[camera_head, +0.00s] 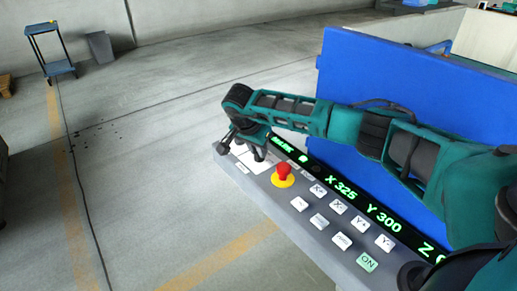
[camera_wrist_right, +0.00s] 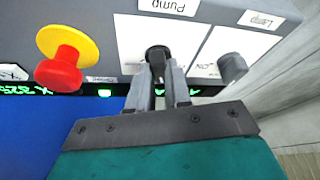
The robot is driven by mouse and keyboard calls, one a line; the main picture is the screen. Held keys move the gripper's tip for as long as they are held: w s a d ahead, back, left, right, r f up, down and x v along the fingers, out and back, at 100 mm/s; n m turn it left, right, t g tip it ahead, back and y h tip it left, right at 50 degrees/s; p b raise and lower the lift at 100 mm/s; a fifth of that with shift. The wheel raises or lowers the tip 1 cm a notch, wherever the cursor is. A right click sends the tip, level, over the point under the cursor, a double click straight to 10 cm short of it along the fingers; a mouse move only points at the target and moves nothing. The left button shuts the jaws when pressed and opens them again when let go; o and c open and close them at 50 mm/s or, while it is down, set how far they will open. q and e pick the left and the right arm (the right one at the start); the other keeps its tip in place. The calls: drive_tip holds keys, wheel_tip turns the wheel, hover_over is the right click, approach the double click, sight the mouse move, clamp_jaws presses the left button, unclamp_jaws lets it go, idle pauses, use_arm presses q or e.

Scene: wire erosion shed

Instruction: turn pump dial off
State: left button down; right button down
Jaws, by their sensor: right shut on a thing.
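The pump dial (camera_wrist_right: 157,54) is a small dark knob on a white plate under the "Pump" label (camera_wrist_right: 168,6) in the right wrist view. My right gripper (camera_wrist_right: 160,74) is shut on the dial, with a finger on each side of it. Which mark the dial points at is hidden by the fingers. In the head view my right gripper (camera_head: 246,147) reaches down to the far left end of the control panel (camera_head: 292,208) and hides the dial. My left gripper is not in view.
A red emergency button (camera_wrist_right: 60,72) on a yellow base sits beside the pump plate. On the other side is the grey lamp dial (camera_wrist_right: 232,67). White keys and a green ON key (camera_head: 367,262) line the panel. A blue panel (camera_head: 410,95) stands behind my arm.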

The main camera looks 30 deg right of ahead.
drive_tip(key=shift+w+m+g, duration=0.1)
drive_tip(key=shift+m+g, duration=0.5)
drive_tip(key=shift+m, duration=1.4)
drive_tip(key=c, duration=1.1)
unclamp_jaws()
drive_tip(key=shift+o, duration=0.2)
drive_tip(key=shift+r, duration=0.1)
drive_tip(key=v, duration=1.2)
drive_tip(key=shift+a+r, duration=0.3)
drive_tip(key=shift+a, duration=0.05)
drive_tip(key=shift+w, duration=0.1)
